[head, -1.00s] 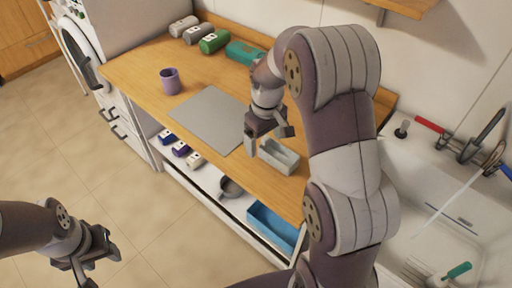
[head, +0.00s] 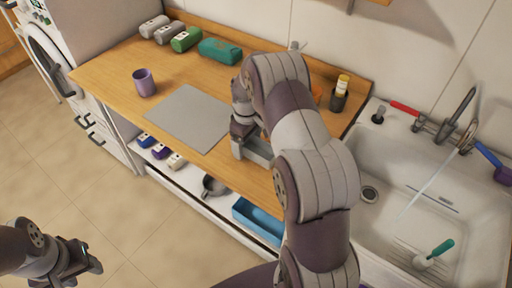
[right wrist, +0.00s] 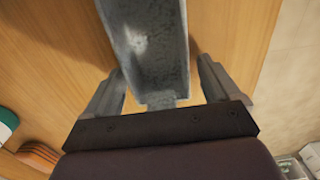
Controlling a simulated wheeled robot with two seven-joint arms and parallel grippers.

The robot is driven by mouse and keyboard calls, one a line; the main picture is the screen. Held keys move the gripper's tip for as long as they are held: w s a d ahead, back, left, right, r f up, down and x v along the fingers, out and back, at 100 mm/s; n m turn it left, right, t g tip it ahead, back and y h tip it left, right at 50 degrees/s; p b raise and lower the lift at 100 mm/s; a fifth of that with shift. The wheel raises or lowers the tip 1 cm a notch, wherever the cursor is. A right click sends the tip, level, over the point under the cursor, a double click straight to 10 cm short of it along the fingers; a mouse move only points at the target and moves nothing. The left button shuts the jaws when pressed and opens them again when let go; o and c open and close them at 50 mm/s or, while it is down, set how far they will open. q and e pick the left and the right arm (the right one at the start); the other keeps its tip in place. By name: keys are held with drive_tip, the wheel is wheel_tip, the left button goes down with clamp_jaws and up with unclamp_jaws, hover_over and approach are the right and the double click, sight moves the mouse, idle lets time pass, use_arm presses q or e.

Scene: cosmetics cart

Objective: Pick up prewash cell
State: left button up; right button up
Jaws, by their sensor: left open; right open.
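A grey open trough (head: 258,149), which looks like the prewash cell, sits on the wooden counter just right of the grey mat. It also fills the upper middle of the right wrist view (right wrist: 150,45), its near end facing the gripper. My right gripper (head: 243,138) is open at the trough, and the arm hides part of it in the head view. In the right wrist view the two fingers (right wrist: 162,72) stand on either side of its near end; I cannot tell whether they touch it. My left gripper (head: 80,262) is open and empty, away from the counter over the floor.
The grey mat (head: 192,118) and a purple cup (head: 144,83) are on the counter (head: 112,73). Several containers line its back, including a teal one (head: 220,51). A blue bin (head: 257,221) is on the shelf below. The sink (head: 440,190) is to the right.

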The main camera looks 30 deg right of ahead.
drive_tip(key=c, duration=1.2)
drive_tip(key=shift+r, duration=0.15)
